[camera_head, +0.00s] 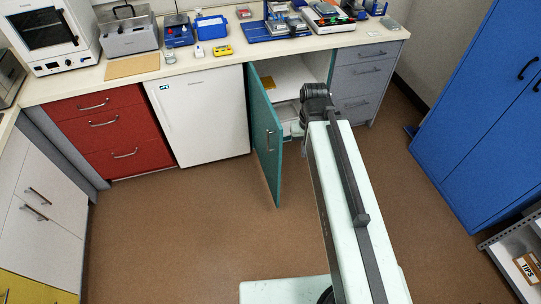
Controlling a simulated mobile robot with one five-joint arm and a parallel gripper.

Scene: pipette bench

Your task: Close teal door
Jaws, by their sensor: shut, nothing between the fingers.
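The teal door (264,134) stands wide open under the bench. It hangs from the left side of its cabinet and swings out into the room, with a metal handle (270,140) on its face. The cabinet interior (287,76) shows pale shelves with a small yellow-brown item on one. My gripper (297,129) is shut and empty, to the right of the door near the cabinet opening. It is small and partly hidden by my arm; I cannot tell whether it touches anything.
A white fridge (204,117) and red drawers (98,125) are left of the door, grey drawers (363,76) right of the cabinet. A blue cabinet (478,110) stands at the right. Lab equipment crowds the bench top (225,59). The brown floor (190,225) in front is clear.

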